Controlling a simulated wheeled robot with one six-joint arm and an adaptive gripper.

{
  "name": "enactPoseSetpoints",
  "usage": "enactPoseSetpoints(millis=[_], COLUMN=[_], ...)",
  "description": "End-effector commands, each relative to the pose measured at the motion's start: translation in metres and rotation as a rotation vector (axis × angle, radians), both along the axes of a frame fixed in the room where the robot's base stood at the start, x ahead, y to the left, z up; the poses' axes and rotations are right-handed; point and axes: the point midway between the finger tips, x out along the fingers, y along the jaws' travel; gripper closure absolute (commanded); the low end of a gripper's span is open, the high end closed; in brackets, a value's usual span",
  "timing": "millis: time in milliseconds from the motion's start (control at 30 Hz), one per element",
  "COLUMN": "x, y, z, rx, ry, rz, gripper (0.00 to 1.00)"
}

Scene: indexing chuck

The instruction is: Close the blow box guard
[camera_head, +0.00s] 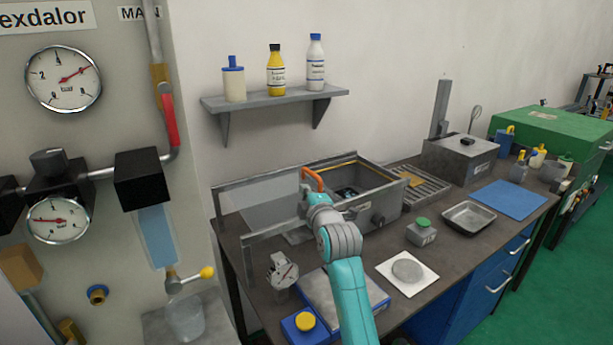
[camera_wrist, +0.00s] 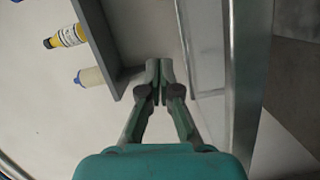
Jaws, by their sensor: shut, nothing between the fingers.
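The blow box (camera_head: 385,208) is a grey open-topped box on the bench, with an orange-yellow line along its back rim and a dark knob on its front. Its inside is partly visible. A clear panel between grey rails, apparently the guard (camera_head: 262,203), extends left of the box. An orange handle (camera_head: 313,178) stands at the panel's right end. My gripper (camera_head: 312,190) is beside this handle; my wrist hides whether they touch. In the wrist view my gripper (camera_wrist: 160,78) has its fingers together and empty, with a clear pane and metal frame (camera_wrist: 243,75) to their right.
A wall shelf (camera_head: 275,98) with several bottles hangs above and behind the box. A scale (camera_head: 340,300), a green-topped block (camera_head: 421,232) and a metal tray (camera_head: 468,216) stand on the bench. A pipe panel with gauges is at left.

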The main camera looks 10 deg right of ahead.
Motion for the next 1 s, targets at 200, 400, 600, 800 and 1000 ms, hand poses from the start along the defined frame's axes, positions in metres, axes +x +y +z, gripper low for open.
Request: enactPoseSetpoints(millis=[200,400,600,800,1000], x=[0.032,0.066,0.096,0.102,0.105], y=[0.003,0.005,0.008,-0.02,-0.03], z=[0.0,-0.002,-0.003,-0.01,-0.011], rx=[0.0,0.001,0.001,0.001,0.001], ry=[-0.001,-0.001,0.0,0.0,-0.001], rz=[0.001,0.001,0.001,-0.001,0.0], gripper=[1.0,1.0,1.0,1.0,1.0])
